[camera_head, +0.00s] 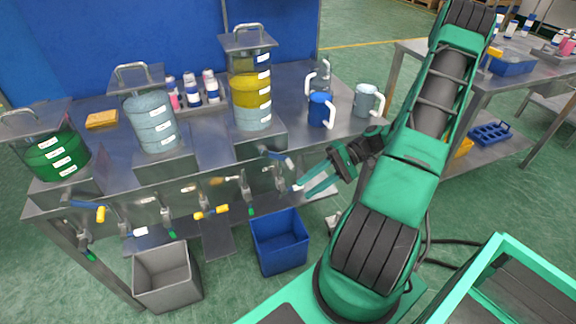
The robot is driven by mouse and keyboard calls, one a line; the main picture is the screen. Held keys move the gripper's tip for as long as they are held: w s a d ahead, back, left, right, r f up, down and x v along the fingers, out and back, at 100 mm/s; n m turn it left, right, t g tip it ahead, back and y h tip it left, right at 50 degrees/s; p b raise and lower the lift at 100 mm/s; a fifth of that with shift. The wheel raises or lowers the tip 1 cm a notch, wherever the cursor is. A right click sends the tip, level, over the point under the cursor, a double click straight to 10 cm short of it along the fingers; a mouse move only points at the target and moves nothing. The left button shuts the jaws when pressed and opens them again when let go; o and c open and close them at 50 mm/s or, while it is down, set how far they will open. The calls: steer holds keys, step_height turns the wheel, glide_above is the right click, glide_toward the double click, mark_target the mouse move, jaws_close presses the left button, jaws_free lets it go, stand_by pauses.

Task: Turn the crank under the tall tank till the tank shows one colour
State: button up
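The tall tank (250,90) stands on the steel bench. It shows stacked bands: grey-blue at the top, yellow in the middle and pale blue at the bottom, with white labels. A crank with a blue handle (276,156) is on the bench front just under it and to its right. My gripper (303,184) is to the right of and below this crank, in front of the bench. Its two green fingers point left, are apart and hold nothing that I can see. They look clear of the blue handle, but their depth is hard to judge.
A pale-blue tank (150,120) and a green tank (57,153) stand further left. Other valves and handles line the bench front. A blue bin (280,242) and a grey bin (167,277) are on the floor. Mugs (321,110) stand right of the tall tank.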

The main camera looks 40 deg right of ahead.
steer(key=w+d+f+t+y, duration=0.1)
steer(key=t+y, duration=0.1)
steer(key=t, duration=0.1)
steer(key=m+t+y, duration=0.1)
steer(key=m+t, duration=0.2)
steer(key=t, duration=0.6)
glide_toward(290, 163)
steer(key=x, duration=0.6)
steer(key=f+x, duration=0.1)
steer(key=x, duration=0.2)
steer(key=shift+w+a+r, duration=0.15)
steer(key=shift+w+a, duration=0.2)
jaws_close()
steer(key=shift+a, duration=0.1)
